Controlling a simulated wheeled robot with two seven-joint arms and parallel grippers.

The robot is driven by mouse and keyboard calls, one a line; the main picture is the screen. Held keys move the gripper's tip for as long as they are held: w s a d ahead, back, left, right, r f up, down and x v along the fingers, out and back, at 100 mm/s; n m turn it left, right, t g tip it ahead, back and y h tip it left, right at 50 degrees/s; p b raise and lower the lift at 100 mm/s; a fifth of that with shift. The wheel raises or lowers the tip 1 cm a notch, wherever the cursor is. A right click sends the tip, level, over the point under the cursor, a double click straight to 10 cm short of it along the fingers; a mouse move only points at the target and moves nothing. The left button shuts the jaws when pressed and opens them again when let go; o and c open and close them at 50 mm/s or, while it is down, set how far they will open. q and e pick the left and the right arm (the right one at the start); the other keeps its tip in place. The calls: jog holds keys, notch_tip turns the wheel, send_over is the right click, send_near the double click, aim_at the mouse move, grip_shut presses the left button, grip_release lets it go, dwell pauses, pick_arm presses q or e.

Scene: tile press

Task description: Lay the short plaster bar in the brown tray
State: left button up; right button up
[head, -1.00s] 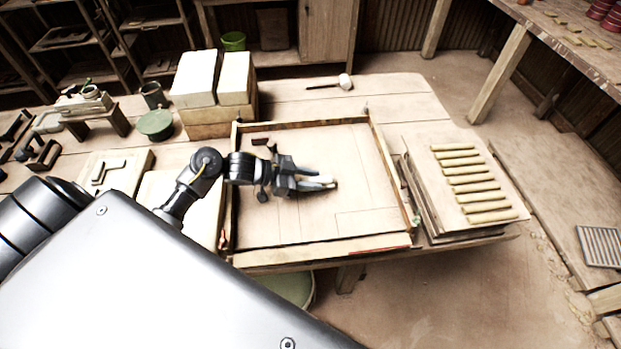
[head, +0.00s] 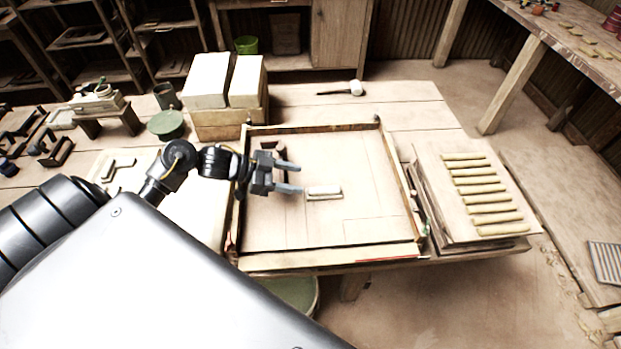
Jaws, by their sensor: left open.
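The short plaster bar (head: 325,193) is a small whitish block. It lies flat on the floor of the brown tray (head: 330,256), a wide, shallow wooden frame in the middle of the table, and sits near the tray's middle. My left gripper (head: 300,179) reaches in over the tray's left wall. Its two fingers are apart with nothing between them, and their tips point right, just left of the bar. The lower fingertip is close to the bar's left end; I cannot tell whether they touch. My right gripper is not in view.
A board with several yellowish bars (head: 483,195) stands right of the tray. Two large white blocks (head: 206,80) on a wooden block stand behind it at left, near a green round lid (head: 166,124). A mallet (head: 355,88) lies behind the tray. The tray's right half is clear.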

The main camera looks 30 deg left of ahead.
pick_arm(q)
jog(key=shift+v, duration=2.15)
jog(key=shift+w+d, duration=0.1)
